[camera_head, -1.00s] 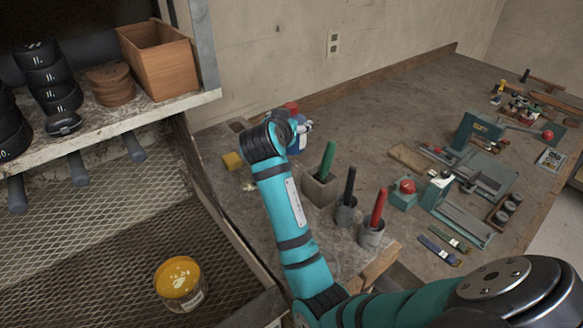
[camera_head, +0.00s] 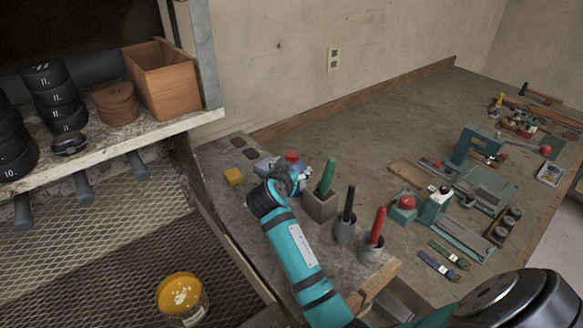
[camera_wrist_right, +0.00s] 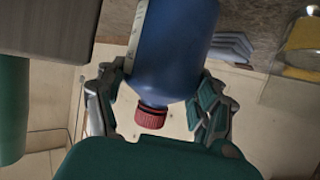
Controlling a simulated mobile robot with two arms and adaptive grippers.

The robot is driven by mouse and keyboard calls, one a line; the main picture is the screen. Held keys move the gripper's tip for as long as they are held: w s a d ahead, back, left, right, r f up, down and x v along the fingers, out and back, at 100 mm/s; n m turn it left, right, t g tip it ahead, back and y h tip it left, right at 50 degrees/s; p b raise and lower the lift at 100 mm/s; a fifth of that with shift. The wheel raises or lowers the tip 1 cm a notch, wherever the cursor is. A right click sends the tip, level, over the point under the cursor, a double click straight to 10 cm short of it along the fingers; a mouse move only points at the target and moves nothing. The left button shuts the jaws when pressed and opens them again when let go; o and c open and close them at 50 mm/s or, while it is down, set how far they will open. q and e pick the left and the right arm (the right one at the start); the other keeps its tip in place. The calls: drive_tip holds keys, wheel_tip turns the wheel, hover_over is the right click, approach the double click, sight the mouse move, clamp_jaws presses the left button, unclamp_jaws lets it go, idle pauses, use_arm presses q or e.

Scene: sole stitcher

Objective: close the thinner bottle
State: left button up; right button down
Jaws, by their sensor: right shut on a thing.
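The blue bottle (camera_wrist_right: 172,50) with a red cap (camera_wrist_right: 150,117) fills the middle of the right wrist view. The cap sits at the bottle's neck; I cannot tell how tight it is. My right gripper (camera_wrist_right: 160,88) has a finger on either side of the bottle's shoulder and is shut on it. In the head view, the red cap (camera_head: 291,156) and a bit of the blue bottle (camera_head: 304,168) show behind my right gripper (camera_head: 294,178), at the bench's left end. Whether the bottle's base touches the bench is hidden. My left gripper is out of view.
Holders with a green-handled tool (camera_head: 327,175), a black one (camera_head: 349,203) and a red one (camera_head: 377,225) stand close right of the gripper. A yellow-topped jar (camera_head: 182,297) stands on the mesh.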

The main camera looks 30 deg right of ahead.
drive_tip(key=shift+f, duration=0.15)
drive_tip(key=shift+c, duration=0.6)
unclamp_jaws()
